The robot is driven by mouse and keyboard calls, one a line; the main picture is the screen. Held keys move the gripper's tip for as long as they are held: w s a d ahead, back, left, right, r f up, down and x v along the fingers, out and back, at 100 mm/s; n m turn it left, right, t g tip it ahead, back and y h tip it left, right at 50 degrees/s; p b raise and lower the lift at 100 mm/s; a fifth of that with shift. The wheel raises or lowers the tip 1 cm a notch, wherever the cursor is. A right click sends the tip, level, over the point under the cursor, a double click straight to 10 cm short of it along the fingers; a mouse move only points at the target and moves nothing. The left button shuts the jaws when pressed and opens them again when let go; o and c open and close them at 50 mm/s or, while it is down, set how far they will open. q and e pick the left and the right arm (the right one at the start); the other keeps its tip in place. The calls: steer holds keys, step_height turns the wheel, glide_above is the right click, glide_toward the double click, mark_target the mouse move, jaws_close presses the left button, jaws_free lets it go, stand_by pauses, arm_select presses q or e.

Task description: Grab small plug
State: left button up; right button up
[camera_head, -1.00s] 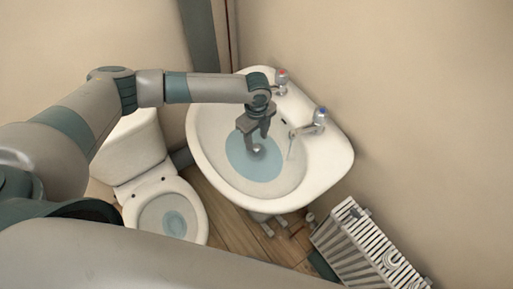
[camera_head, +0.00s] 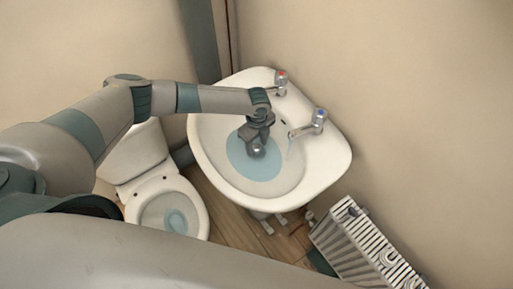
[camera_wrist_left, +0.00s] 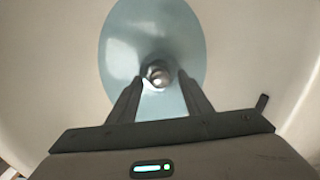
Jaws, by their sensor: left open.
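The small plug (camera_wrist_left: 158,74) is a shiny metal, rounded piece in the blue water pool of the white sink. It also shows in the head view (camera_head: 257,152), just below my left gripper (camera_head: 254,143). In the left wrist view the two fingers of my left gripper (camera_wrist_left: 160,82) stand apart with the plug between their tips. I cannot tell whether they touch it. The plug's lower part is hidden by water and glare. My right gripper is not in view.
The white sink (camera_head: 322,168) has a red-marked tap (camera_head: 281,82) and a blue-marked tap (camera_head: 318,120) on its rim, with water running from the blue one. A toilet (camera_head: 150,190) stands at left, and a white radiator (camera_head: 365,245) stands at lower right.

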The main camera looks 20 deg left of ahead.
mark_target(257, 147)
arm_select(q)
steer(key=shift+f, duration=0.25)
jaws_close()
steer(key=shift+r, duration=0.1)
stand_by(0.3)
step_height(257, 147, up, 10)
steer(key=b, duration=0.2)
steer(key=shift+b, duration=0.4)
stand_by(0.4)
